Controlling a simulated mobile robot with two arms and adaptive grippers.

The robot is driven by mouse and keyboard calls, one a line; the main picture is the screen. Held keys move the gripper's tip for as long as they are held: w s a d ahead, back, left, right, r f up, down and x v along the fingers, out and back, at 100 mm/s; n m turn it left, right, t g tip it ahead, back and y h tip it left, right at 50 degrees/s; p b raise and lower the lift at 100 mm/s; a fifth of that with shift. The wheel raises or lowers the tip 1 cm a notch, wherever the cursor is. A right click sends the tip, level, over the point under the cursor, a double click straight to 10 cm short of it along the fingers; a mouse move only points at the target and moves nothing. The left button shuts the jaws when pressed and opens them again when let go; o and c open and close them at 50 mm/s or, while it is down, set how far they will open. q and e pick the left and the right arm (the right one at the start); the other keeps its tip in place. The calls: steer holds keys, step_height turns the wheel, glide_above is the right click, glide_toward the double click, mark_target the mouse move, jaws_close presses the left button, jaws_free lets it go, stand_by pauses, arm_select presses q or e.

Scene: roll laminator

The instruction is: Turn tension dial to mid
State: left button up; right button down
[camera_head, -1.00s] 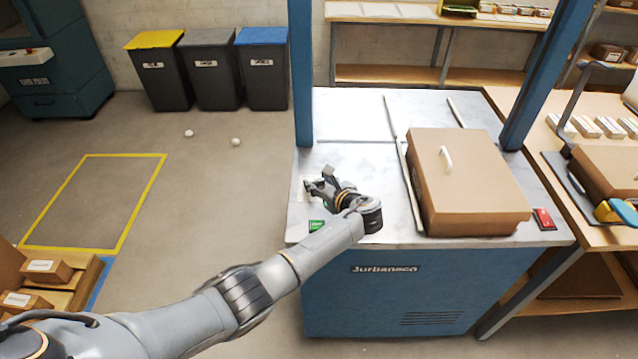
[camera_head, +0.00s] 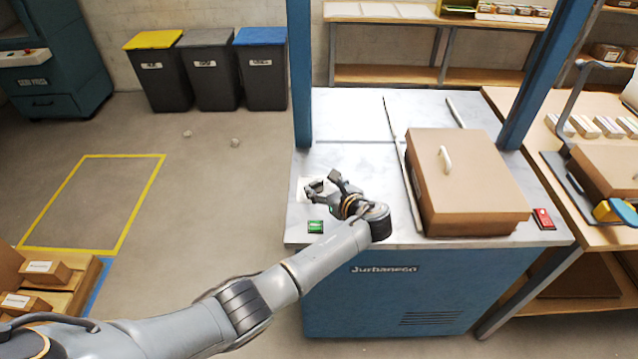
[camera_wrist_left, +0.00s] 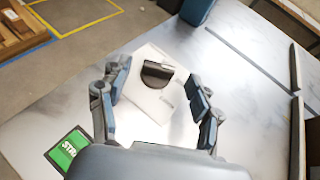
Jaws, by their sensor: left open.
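The tension dial (camera_wrist_left: 157,74) shows in the left wrist view as a black, half-round knob on a white plate (camera_wrist_left: 150,104) on the machine's top. My left gripper (camera_wrist_left: 157,80) is open and empty, with one finger on either side of the dial in the wrist view. I cannot tell whether either finger touches it. The dial's setting is not readable. My right gripper is not in view.
A green start button (camera_head: 316,226) lies close beside the left gripper, and a red button (camera_head: 543,219) is at the right front corner. A brown box-like cover with a handle (camera_head: 468,182) stands right of the gripper. Blue posts (camera_head: 301,75) rise from the machine.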

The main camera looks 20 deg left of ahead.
arm_select(q)
steer(key=v, duration=0.9)
steer(key=shift+d+f, duration=0.15)
